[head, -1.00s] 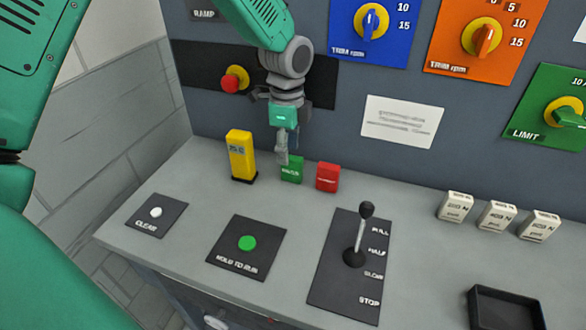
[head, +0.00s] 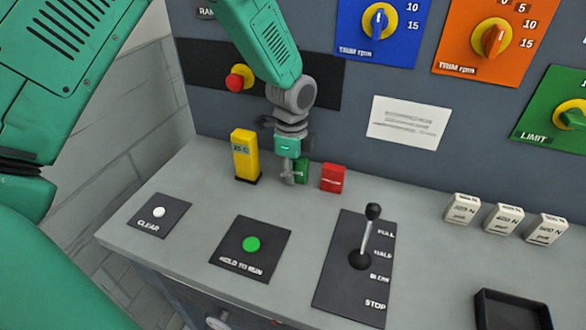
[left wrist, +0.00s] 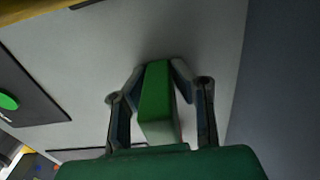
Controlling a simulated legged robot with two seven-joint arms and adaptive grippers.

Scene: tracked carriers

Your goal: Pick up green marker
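The green marker (head: 301,171) is a small upright block on the console, between the yellow block and the red block. My left gripper (head: 288,180) is down at it and hides its left part in the head view. In the left wrist view, the green marker (left wrist: 156,98) is between the two fingers of my left gripper (left wrist: 160,68). The fingertips lie close along its two sides. I cannot tell whether both press on it. My right gripper is in neither view.
The yellow block (head: 245,156) stands just left of the gripper and the red block (head: 333,178) just right. A lever (head: 368,235), green button (head: 251,244) and white button (head: 159,212) are nearer. Several pale blocks (head: 503,219) and a black tray (head: 512,312) are at right.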

